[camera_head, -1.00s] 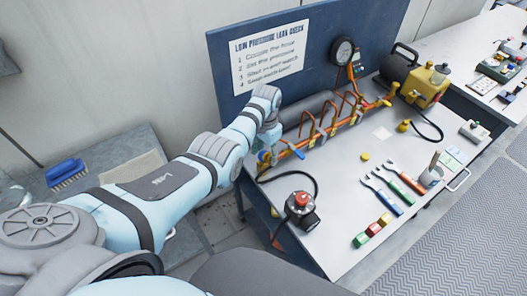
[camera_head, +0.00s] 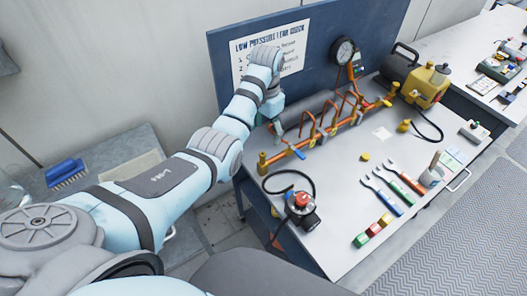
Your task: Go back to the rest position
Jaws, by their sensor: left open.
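My left arm comes in from the left and its wrist is raised in front of the sign board. My left gripper (camera_head: 272,104) is small and mostly hidden by the wrist; it is open and appears empty. It is above the back left part of the workbench (camera_head: 345,238), near the left part of the copper-and-brass pipe manifold (camera_head: 325,122). The brass left end of the manifold (camera_head: 262,162) is in plain sight, with a blue lever beside it. My right gripper is not in view.
A red-knobbed black regulator (camera_head: 301,207) with a black hose stands at the bench's front left. A blue board (camera_head: 222,68) with a gauge (camera_head: 343,50) rises behind.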

